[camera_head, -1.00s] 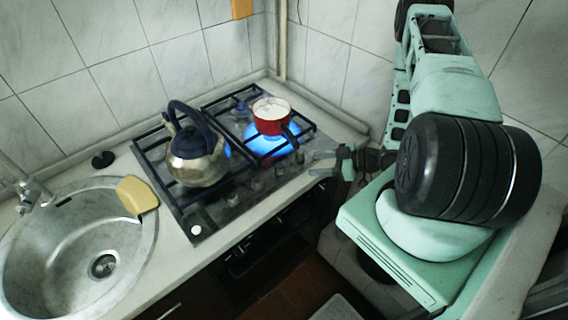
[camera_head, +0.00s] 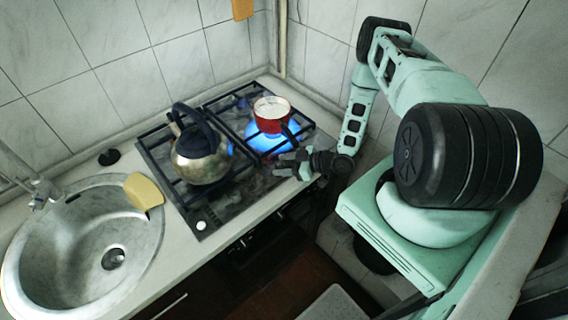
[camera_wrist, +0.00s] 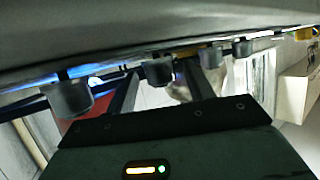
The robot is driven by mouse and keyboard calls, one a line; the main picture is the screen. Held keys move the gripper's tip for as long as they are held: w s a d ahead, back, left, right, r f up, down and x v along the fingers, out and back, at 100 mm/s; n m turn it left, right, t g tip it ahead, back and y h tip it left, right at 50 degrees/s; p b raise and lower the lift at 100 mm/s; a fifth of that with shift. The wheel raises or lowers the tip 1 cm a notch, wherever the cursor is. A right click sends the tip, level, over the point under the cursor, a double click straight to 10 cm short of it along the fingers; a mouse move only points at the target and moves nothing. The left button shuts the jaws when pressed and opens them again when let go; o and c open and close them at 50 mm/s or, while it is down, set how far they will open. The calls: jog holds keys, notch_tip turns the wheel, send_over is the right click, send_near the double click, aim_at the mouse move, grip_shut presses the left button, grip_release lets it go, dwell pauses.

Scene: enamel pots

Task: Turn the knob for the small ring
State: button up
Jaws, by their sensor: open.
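The gas stove (camera_head: 186,217) has a row of grey knobs along its front edge. Several knobs show in the wrist view: a near one (camera_wrist: 70,98) at left, a second (camera_wrist: 160,70) in the middle, and smaller ones (camera_wrist: 210,57) to its right. My gripper (camera_head: 284,166) is open at the stove's front right edge, by the knobs. In the wrist view its fingers (camera_wrist: 163,88) appear either side of the middle knob; I cannot tell if they touch it. Which knob serves the small ring is not clear. The gripper hides some knobs in the head view.
A red pot (camera_head: 269,126) with whitish contents stands over a lit blue flame (camera_head: 259,140). A metal kettle (camera_head: 201,163) stands on the left grate, with blue glow beside it. Tiled walls close the back.

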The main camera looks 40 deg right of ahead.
jog(key=c, duration=1)
jog(key=shift+m+h, duration=0.3)
jog(key=m+h, duration=0.1)
jog(key=h, duration=0.1)
jog(key=m+t+h, duration=0.1)
jog(key=m+h, duration=0.1)
jog(key=a+m+t+h+b, duration=0.1)
jog(key=m, duration=0.1)
jog(key=shift+s+f+h, duration=0.1)
jog(key=shift+s+h, duration=0.1)
jog(key=shift+h, duration=0.2)
jog(key=m+h, duration=0.4)
jog(key=shift+a+h, duration=0.2)
jog(key=shift+h, duration=0.2)
jog(key=shift+w+m+g+h, duration=0.1)
jog(key=shift+m+g+h, duration=0.3)
jog(key=shift+m+h, duration=1)
